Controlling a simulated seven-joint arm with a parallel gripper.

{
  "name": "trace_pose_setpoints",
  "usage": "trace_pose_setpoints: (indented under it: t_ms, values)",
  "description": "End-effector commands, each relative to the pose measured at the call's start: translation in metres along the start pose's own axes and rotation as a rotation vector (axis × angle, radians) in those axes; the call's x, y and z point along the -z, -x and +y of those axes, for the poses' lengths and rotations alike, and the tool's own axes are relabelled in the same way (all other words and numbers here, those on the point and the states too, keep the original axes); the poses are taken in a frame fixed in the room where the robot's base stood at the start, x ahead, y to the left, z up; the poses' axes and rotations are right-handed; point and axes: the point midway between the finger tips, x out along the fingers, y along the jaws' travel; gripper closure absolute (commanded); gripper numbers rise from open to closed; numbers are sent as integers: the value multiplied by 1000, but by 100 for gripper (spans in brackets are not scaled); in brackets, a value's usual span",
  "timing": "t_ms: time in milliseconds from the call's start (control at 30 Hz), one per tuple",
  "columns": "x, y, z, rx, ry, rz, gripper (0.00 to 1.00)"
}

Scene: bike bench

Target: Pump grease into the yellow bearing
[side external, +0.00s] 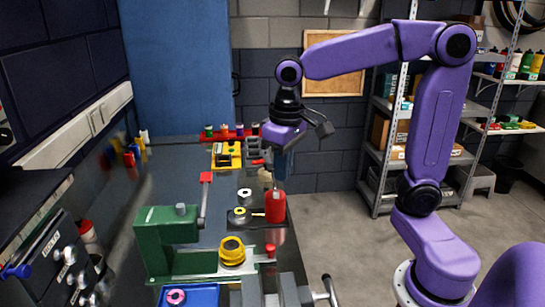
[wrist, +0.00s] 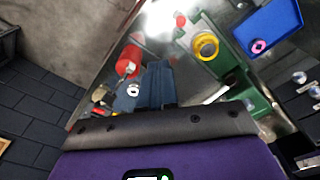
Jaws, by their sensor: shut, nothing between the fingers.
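The yellow bearing (side external: 232,250) sits on the base of a green press (side external: 168,238). In the wrist view the bearing (wrist: 205,46) is at upper right, apart from my gripper. A red grease pump bottle (side external: 275,207) stands upright on a dark tray; its red body (wrist: 128,62) also shows in the wrist view, left of my fingers. My gripper (side external: 281,176) points down close above or behind the bottle's top; the exact gap is unclear. In the wrist view my gripper (wrist: 156,80) has its blue-grey fingers together, holding nothing.
Pale rings (side external: 240,214) lie left of the bottle. A red-handled lever (side external: 206,190) rises from the press. A blue tray (side external: 188,296) with a pink ring (side external: 176,296) is at the front. A yellow holder (side external: 227,156) and red rack (side external: 222,137) stand behind.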

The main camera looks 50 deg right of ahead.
Motion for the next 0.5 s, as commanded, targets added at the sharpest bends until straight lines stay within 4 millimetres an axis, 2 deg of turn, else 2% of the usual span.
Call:
trace_pose_setpoints:
  t_ms: [33,200,400,500]
  values:
    - [15,5,8,-4,-78,4,100]
    - [53,22,41,-22,-330,12,100]
    - [88,40,86,-43,-617,23,100]
    - [99,47,106,-51,-731,27,100]
